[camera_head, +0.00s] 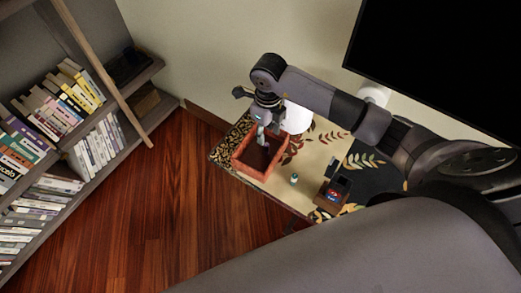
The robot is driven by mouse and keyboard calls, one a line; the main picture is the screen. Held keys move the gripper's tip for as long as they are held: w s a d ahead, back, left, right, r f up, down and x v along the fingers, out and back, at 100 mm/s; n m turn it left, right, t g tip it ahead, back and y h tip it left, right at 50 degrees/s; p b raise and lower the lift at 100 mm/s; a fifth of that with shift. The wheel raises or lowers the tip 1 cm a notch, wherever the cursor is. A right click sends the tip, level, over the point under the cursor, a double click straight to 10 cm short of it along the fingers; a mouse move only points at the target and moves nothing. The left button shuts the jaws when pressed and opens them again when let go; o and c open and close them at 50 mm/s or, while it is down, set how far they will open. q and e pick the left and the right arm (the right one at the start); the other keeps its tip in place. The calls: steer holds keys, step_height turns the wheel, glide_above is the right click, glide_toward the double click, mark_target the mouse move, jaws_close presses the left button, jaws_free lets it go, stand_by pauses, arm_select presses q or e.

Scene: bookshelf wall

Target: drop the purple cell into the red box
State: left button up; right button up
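The red box (246,167) is an open-topped tray on the far left part of the patterned table. My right gripper (263,139) points down over the box, with its fingertips at or just above the opening. A small dark purplish shape shows by the fingertips; it may be the purple cell, but it is too small to tell whether it is held or lies in the box. Whether the fingers are open or shut is not clear. My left gripper is out of view.
A small pale greenish cylinder (294,179) stands on the table (312,158) right of the box. A dark container (335,190) with red and blue bits sits farther right. A white object (298,117) stands behind the gripper. A bookshelf (75,155) fills the left; wooden floor is clear.

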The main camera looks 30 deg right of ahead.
step_height(320, 180, up, 10)
steer(key=shift+r, duration=0.25)
stand_by(0.5)
